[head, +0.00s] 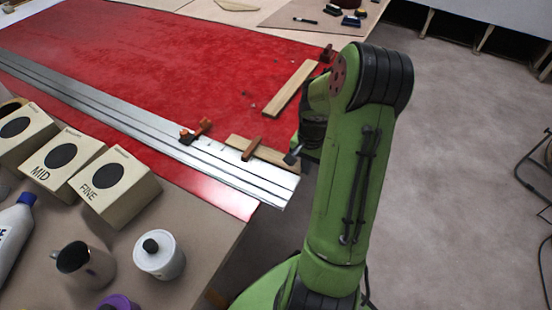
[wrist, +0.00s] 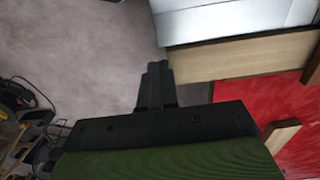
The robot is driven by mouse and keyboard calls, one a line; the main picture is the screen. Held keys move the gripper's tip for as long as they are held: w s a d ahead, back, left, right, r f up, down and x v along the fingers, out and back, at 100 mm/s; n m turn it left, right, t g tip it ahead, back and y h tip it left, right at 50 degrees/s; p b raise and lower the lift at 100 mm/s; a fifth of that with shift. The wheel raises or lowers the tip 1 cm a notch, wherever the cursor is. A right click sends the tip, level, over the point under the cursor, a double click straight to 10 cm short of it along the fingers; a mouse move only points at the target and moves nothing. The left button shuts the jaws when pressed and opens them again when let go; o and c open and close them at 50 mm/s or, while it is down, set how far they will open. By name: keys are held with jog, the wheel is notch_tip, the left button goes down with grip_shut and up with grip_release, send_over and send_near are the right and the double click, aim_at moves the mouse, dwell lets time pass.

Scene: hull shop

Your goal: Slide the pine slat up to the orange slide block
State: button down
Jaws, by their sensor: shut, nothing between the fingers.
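The pine slat (head: 272,154) lies along the far edge of the metal rail, near its right end. A brown wooden piece (head: 251,148) lies across it. The orange slide block (head: 197,130), with a dark knob, sits on the rail to the left, with a gap between it and the slat's left end. My gripper (head: 291,158) is shut and empty at the slat's right end. In the wrist view, my shut fingers (wrist: 157,75) are beside the end of the slat (wrist: 240,55); I cannot tell whether they touch. The orange block is out of the wrist view.
The metal rail (head: 105,103) runs across the red table (head: 170,60). A second wooden slat (head: 291,87) lies behind, near the table's right edge. Boxes (head: 120,187) and a white canister (head: 159,256) stand in front.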

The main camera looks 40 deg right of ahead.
aim_at(279, 159)
jog(key=shift+w+a+p, duration=0.2)
jog(key=shift+w+a, duration=0.4)
jog(key=shift+w, duration=0.8)
jog(key=shift+w+a+p, duration=0.15)
jog(key=shift+w+a, duration=0.45)
jog(key=shift+w, duration=0.8)
jog(key=shift+w+a+p, duration=0.2)
jog(key=shift+w+a, duration=0.4)
jog(key=shift+w, duration=0.8)
jog(key=shift+s, duration=0.1)
jog(key=shift+s+d+r+p, duration=0.2)
jog(key=shift+s+d+r, duration=0.1)
jog(key=shift+s, duration=0.4)
jog(key=shift+s+d+r+p, duration=0.15)
jog(key=shift+s+d+r, duration=0.15)
jog(key=shift+s, duration=0.35)
notch_tip(279, 159, up, 8)
jog(key=p, duration=0.6)
jog(key=shift+f, duration=0.1)
